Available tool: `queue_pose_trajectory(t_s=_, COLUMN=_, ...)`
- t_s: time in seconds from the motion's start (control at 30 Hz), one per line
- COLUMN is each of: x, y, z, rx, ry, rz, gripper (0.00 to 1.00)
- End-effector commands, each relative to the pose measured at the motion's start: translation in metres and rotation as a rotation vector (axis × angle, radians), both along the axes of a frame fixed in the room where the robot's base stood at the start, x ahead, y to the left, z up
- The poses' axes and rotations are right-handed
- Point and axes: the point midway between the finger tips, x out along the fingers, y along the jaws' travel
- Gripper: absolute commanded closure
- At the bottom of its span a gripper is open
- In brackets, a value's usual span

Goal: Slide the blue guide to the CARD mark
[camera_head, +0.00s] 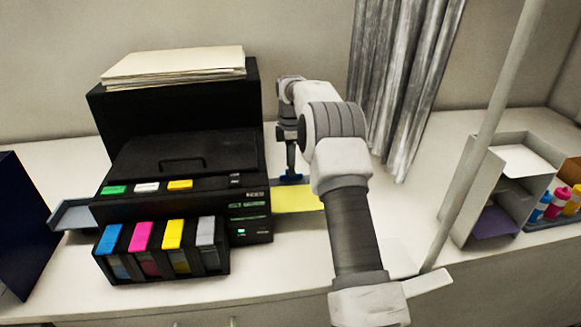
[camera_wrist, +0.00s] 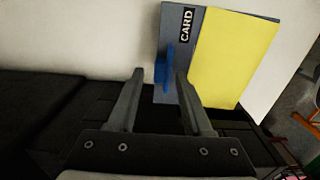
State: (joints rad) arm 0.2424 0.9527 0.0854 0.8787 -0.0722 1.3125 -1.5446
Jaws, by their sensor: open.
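The blue guide (camera_wrist: 161,71) stands on the grey-blue side tray (camera_wrist: 173,17) of the black printer. In the wrist view it lies below and left of the CARD mark (camera_wrist: 187,25), white letters on a black label. A yellow sheet (camera_wrist: 228,57) lies on the tray to the right of the guide, and also shows in the head view (camera_head: 299,200). My gripper (camera_wrist: 159,74) is open, with its fingertips on either side of the guide. I cannot tell whether they touch it. In the head view a small blue part of the guide (camera_head: 291,178) shows below my gripper (camera_head: 289,160).
The black printer (camera_head: 180,165) stands left of my arm, with several ink tanks at its front. A grey box (camera_head: 488,190) and a rack of ink bottles (camera_head: 558,205) stand at the right. A grey curtain (camera_head: 400,80) hangs behind. The white table (camera_head: 290,262) is clear in front.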

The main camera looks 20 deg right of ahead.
Motion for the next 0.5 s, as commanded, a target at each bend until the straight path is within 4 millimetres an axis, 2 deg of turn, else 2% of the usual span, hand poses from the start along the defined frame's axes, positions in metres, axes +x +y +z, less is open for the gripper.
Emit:
queue_pose_trajectory(t_s=0.17, x=-0.0002, y=0.0001, z=-0.0120, rx=0.000, ry=0.000, rz=0.000, gripper=0.50)
queue_pose_trajectory(t_s=0.43, x=-0.0001, y=0.0001, z=-0.0136, rx=0.000, ry=0.000, rz=0.000, gripper=0.50)
queue_pose_trajectory(t_s=0.47, x=-0.0001, y=0.0001, z=-0.0136, rx=0.000, ry=0.000, rz=0.000, gripper=0.52)
queue_pose_trajectory(t_s=0.5, x=-0.0001, y=0.0001, z=-0.0135, rx=0.000, ry=0.000, rz=0.000, gripper=0.59)
